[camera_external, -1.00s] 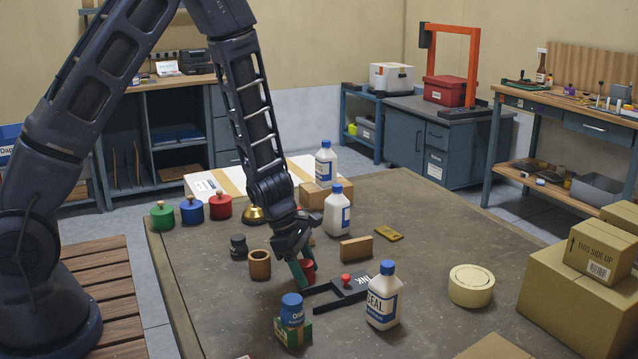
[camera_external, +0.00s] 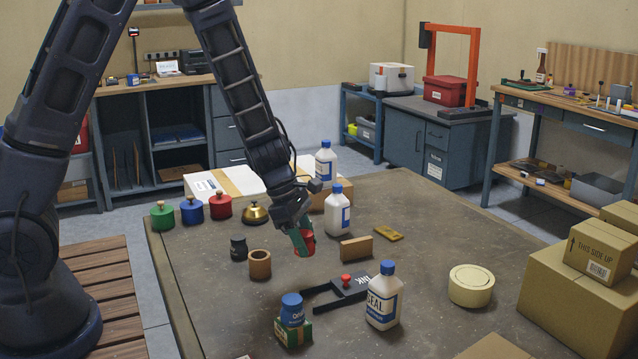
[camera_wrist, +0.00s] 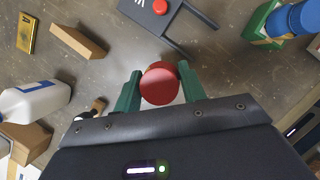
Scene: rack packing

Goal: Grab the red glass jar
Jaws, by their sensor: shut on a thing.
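The small red jar (camera_external: 306,241) is between the green fingers of my gripper (camera_external: 301,241) in the external view, held above the table. In the wrist view, the jar's round red top (camera_wrist: 160,84) shows between the two green fingertips of my gripper (camera_wrist: 160,90), which touch it on both sides. My gripper is shut on it. The jar's lower part is mostly hidden in the wrist view.
A black tool with a red knob (camera_external: 345,283), a white SEAL bottle (camera_external: 383,305) and a blue jar on a green box (camera_external: 292,311) stand in front. A brown cup (camera_external: 260,264) is at left. White bottles (camera_external: 337,216) stand behind.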

